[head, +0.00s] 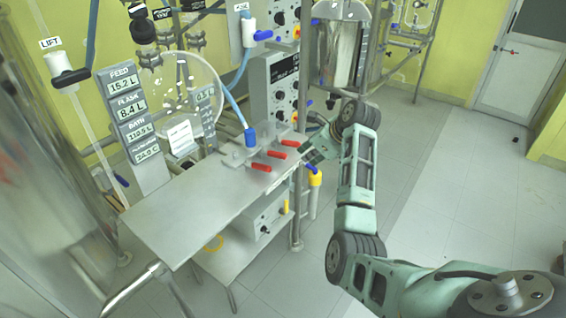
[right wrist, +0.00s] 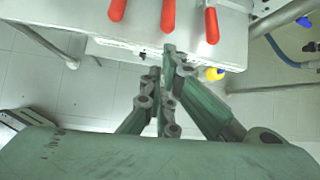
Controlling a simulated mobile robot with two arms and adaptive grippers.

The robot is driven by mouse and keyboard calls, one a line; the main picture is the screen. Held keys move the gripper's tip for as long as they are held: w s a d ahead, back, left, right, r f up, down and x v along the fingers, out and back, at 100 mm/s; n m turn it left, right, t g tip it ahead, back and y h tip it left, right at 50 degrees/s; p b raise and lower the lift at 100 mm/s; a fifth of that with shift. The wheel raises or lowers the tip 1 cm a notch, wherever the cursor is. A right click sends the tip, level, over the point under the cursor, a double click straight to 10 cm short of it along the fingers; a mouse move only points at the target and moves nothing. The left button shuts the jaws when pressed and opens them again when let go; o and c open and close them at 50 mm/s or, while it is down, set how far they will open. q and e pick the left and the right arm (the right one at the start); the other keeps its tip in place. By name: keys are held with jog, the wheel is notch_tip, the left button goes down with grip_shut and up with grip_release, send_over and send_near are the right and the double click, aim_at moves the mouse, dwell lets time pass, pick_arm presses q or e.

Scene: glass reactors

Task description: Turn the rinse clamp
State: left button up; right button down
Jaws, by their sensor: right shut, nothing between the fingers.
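Three red clamp handles lie in a row at the right end of the steel cart top: a near one (head: 261,166), a middle one (head: 277,154) and a far one (head: 291,143). No readable label shows which is the rinse clamp. The red handles also show at the top of the right wrist view (right wrist: 168,15). My right gripper (head: 312,152) is beside the cart's right edge, close to the handles. In the right wrist view its fingers (right wrist: 169,52) are together and empty, just short of the middle handle. My left gripper is out of view.
The steel cart top (head: 190,210) is mostly bare. A clear block with a blue-ended hose (head: 249,138) stands behind the handles. A display panel (head: 125,110) and a round glass vessel (head: 190,95) stand at the left. Open floor (head: 450,220) lies to the right.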

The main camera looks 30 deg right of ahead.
jog(key=x, duration=0.9)
jog(key=shift+w+f, duration=0.1)
jog(key=shift+f, duration=0.3)
